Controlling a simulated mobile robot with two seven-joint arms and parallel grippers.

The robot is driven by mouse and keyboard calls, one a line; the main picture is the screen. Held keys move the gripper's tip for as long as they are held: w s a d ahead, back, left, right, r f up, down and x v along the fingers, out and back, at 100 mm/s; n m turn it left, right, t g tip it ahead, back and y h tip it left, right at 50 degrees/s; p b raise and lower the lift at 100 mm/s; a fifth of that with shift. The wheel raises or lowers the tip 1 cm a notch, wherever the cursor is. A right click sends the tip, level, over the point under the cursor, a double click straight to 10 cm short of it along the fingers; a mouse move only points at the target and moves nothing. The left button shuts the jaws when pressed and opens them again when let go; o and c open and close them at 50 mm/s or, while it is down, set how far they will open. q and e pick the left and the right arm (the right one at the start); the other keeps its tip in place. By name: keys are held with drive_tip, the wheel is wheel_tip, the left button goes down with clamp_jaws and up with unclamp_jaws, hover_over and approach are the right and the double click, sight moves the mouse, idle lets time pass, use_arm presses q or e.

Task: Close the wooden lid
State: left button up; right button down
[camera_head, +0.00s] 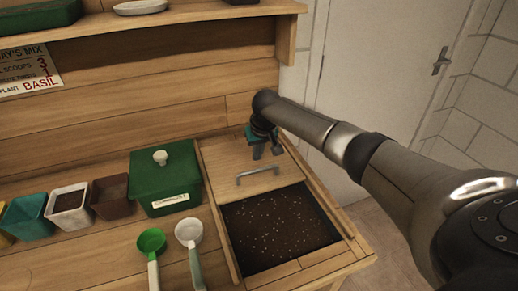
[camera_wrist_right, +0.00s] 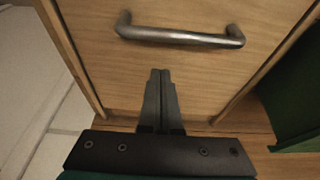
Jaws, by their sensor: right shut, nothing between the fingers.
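The wooden lid (camera_head: 222,166) is a sliding board with a metal bar handle (camera_head: 258,174) near its front edge. It covers the back part of a soil bin, and dark soil (camera_head: 278,226) lies open in front of it. In the right wrist view the lid (camera_wrist_right: 185,75) fills the middle, with its handle (camera_wrist_right: 180,36) at the top. My right gripper (camera_head: 268,154) is over the lid, behind the handle and apart from it. Its fingers (camera_wrist_right: 160,75) are shut with nothing between them. I cannot tell whether the fingertips touch the lid. My left gripper is not in view.
A green lidded box (camera_head: 164,180) stands left of the bin. A green scoop (camera_head: 152,243) and a white scoop (camera_head: 189,236) lie in front of it. Several small pots, including a brown one (camera_head: 112,196), stand farther left. A shelf (camera_head: 150,22) runs above the bench.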

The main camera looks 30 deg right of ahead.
sight(262, 175)
drive_tip(key=shift+f, duration=0.35)
drive_tip(key=shift+s+a+r+p, duration=0.1)
drive_tip(key=shift+s+p, duration=0.25)
drive_tip(key=shift+s, duration=0.05)
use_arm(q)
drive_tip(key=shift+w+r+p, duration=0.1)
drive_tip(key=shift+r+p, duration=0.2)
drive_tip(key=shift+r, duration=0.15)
use_arm(e)
drive_tip(key=shift+s+a+r, duration=0.15)
drive_tip(key=shift+s+a, duration=0.05)
drive_tip(key=shift+s, duration=0.55)
drive_tip(key=shift+s+a+r, duration=0.15)
drive_tip(key=shift+s, duration=0.55)
